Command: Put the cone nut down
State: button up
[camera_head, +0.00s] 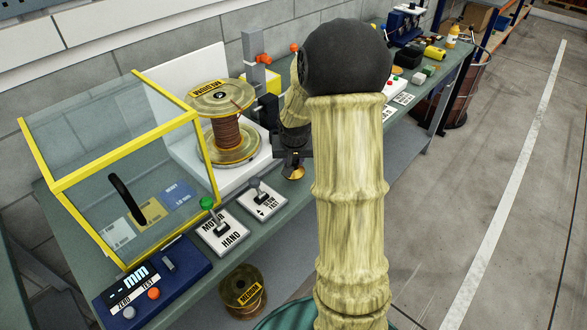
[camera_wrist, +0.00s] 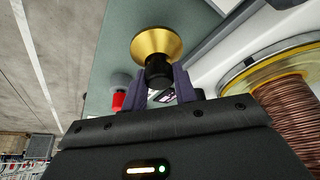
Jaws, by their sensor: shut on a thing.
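The cone nut has a brass cone and a black grip. My gripper (camera_wrist: 176,88) is shut on its black grip, and the cone nut (camera_wrist: 158,48) points out beyond the fingertips in the wrist view. In the head view my gripper (camera_head: 291,156) points down, with the brass cone (camera_head: 292,173) beneath it, near the front edge of the green bench (camera_head: 285,209). I cannot tell whether the cone touches the bench. A large spool (camera_head: 232,125) of copper wire stands upright on a white base left of my gripper, and its winding also shows in the wrist view (camera_wrist: 292,108).
A yellow-framed clear guard (camera_head: 120,160) stands left of the spool. Levers on MOTOR/HAND (camera_head: 222,236) and SLOW/FAST (camera_head: 262,203) plates are close to the left of my gripper. A second spool (camera_head: 243,290) sits below the bench. My arm hides part of the bench.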

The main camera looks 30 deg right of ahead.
aim_at(295, 166)
jog(key=shift+w+a+f, duration=0.1)
jog(key=shift+a+f, duration=0.05)
jog(key=shift+f, duration=0.8)
jog(key=shift+w+a+f, duration=0.1)
jog(key=shift+f, duration=0.85)
jog(key=shift+s+d, duration=0.25)
jog(key=shift+d, duration=0.15)
jog(key=o, duration=0.7)
jog(key=shift+f, duration=0.1)
jog(key=o, duration=0.4)
jog(key=shift+a, duration=0.15)
jog(key=shift+s+r, duration=0.1)
jog(key=shift+r, duration=0.55)
jog(key=v, duration=1.1)
